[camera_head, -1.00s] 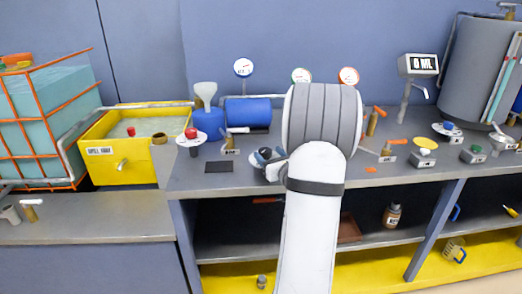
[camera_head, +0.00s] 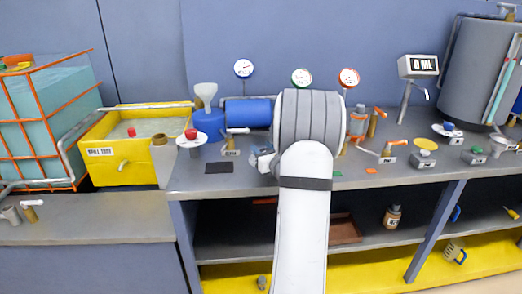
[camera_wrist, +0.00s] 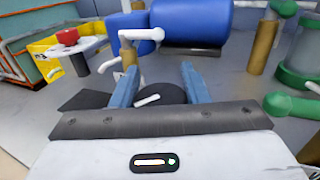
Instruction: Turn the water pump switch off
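In the wrist view a dark round knob with a white bar (camera_wrist: 149,99) sits on the bench between my fingers; it appears to be the pump switch, but no readable label confirms it. My gripper (camera_wrist: 160,85) is open, its two blue-grey fingers on either side of the knob, with no visible grip on it. The bar lies slightly slanted. In the head view my gripper (camera_head: 263,158) shows only partly beside my arm, and the knob is hidden there. A blue cylinder (camera_head: 248,112), possibly the pump body, lies behind; it also shows in the wrist view (camera_wrist: 190,22).
A brass valve with a white lever (camera_head: 232,142) stands just behind left, close to my left finger in the wrist view (camera_wrist: 130,62). A red button on a white stand (camera_head: 191,135) is farther left. A black pad (camera_head: 219,167) lies flat nearby. Orange-handled valves (camera_head: 380,113) stand right.

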